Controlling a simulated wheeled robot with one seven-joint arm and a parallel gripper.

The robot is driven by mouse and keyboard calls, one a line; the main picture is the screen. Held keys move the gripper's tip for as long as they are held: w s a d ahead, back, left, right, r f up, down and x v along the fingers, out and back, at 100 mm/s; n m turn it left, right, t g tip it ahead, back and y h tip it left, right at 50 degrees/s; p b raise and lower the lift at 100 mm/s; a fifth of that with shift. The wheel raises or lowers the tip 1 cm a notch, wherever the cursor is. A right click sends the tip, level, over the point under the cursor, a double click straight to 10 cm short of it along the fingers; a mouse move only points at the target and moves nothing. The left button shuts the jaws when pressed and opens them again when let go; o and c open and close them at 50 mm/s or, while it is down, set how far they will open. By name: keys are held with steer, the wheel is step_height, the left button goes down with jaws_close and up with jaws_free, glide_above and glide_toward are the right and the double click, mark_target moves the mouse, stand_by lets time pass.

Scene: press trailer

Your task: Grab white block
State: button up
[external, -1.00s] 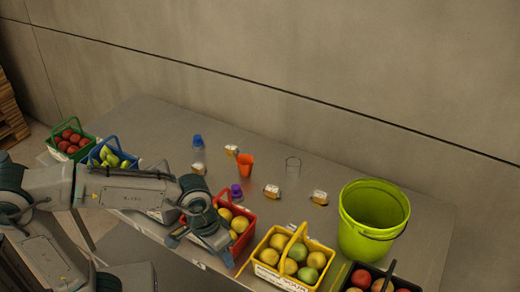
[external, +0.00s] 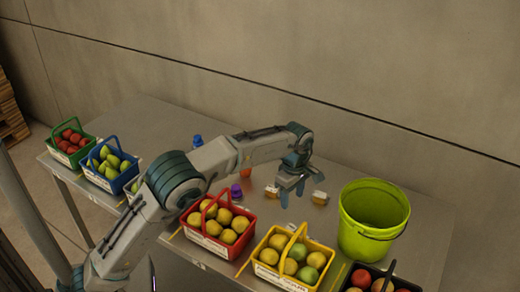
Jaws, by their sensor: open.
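No plain white block can be made out for certain. Small white-and-amber pieces lie on the grey table: one (external: 271,192) just left of my gripper and another (external: 320,198) to its right. They are too small to tell their exact shape. My gripper (external: 291,196) is open and points down over the table between these two pieces. It looks empty; whether its fingers touch anything cannot be told. My arm hides part of the table behind it.
A red basket (external: 187,222) and a yellow basket (external: 262,256) of fruit stand along the front edge. A green bucket (external: 362,222) stands to the right. A purple-capped item (external: 236,190), an orange cup (external: 246,173) and a blue-capped bottle (external: 197,141) are near my arm.

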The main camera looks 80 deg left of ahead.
glide_above(292, 227)
steer(key=f, duration=0.8)
steer(key=shift+s+f+p, duration=0.25)
steer(key=shift+s+p, duration=0.05)
steer(key=shift+p, duration=0.1)
steer(key=shift+w+f+p, duration=0.15)
steer(key=shift+f+p, duration=0.3)
steer(key=shift+f, duration=0.95)
steer(key=shift+w+f+p, duration=0.1)
steer(key=shift+f+p, duration=0.3)
steer(key=shift+f, duration=0.95)
steer(key=c, duration=1.1)
